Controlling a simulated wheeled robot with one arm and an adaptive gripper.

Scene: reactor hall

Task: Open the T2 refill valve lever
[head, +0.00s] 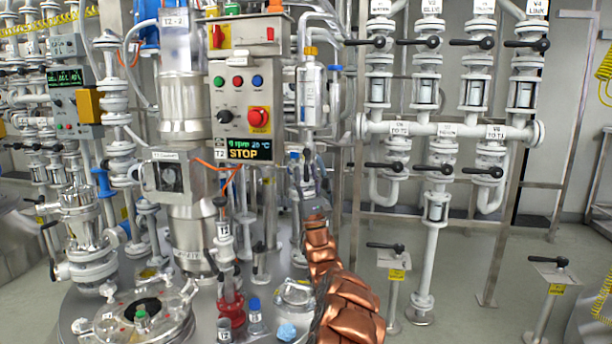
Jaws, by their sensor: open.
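My copper-coloured arm rises from the bottom centre of the head view. My gripper (309,182), small and dark, is at its upper end, in front of the pipework; its fingers are hard to make out, and nothing is seen held in it. On the pipe rack to the right, a valve under a label that seems to read "TO T2" has a black lever (385,167) lying roughly level. My gripper is left of it and well apart. No label reading "T2 refill" is legible, so I cannot tell for sure which lever is the T2 refill one.
A control box (240,115) with buttons and a "STOP" display hangs left of my gripper. A round flanged lid (140,318) is at lower left. Two lever stands (393,275) (552,290) rise from the floor at right. Grey floor between them is clear.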

